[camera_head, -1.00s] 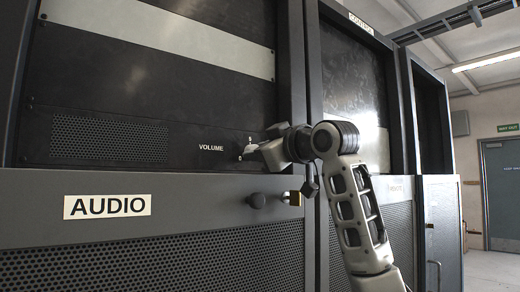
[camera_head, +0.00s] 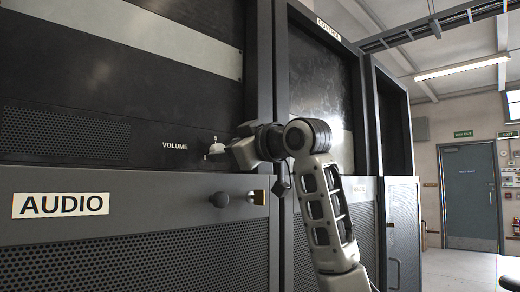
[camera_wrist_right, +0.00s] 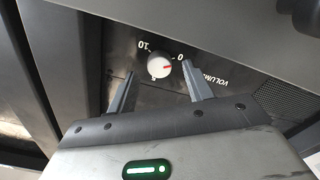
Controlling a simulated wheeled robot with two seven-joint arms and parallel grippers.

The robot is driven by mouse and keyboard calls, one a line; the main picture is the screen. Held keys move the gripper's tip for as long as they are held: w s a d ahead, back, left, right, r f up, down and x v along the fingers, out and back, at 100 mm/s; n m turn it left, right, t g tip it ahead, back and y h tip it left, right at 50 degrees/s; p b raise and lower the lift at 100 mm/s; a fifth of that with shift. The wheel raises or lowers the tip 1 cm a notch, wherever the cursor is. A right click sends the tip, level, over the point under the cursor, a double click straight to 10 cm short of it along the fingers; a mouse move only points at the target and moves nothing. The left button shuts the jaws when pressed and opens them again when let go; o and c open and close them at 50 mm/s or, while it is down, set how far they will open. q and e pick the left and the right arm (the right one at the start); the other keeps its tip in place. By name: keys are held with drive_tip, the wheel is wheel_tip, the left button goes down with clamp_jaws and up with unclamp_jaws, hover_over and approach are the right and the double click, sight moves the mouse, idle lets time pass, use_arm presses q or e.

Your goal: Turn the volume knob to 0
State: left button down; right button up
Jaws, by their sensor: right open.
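The volume knob (camera_wrist_right: 158,67) is small, round and pale in the right wrist view. The 10 label (camera_wrist_right: 143,46) is above the knob. In the head view the knob (camera_head: 216,148) sits right of the word VOLUME (camera_head: 175,146). My right gripper (camera_wrist_right: 158,69) is open, its fingers on either side of the knob in the picture. I cannot tell if they touch it. In the head view the right gripper (camera_head: 228,150) is at the knob's right. My left gripper is not in view.
More racks stand to the right. Open floor (camera_head: 460,270) leads to a grey door (camera_head: 469,195).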

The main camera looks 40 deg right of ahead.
use_arm(q)
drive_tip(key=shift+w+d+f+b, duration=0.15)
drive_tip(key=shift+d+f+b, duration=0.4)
drive_tip(key=shift+b, duration=1.15)
use_arm(e)
drive_tip(key=s+d, duration=0.1)
drive_tip(key=s, duration=1.3)
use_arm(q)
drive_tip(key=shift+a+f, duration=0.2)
use_arm(e)
drive_tip(key=shift+f, duration=0.1)
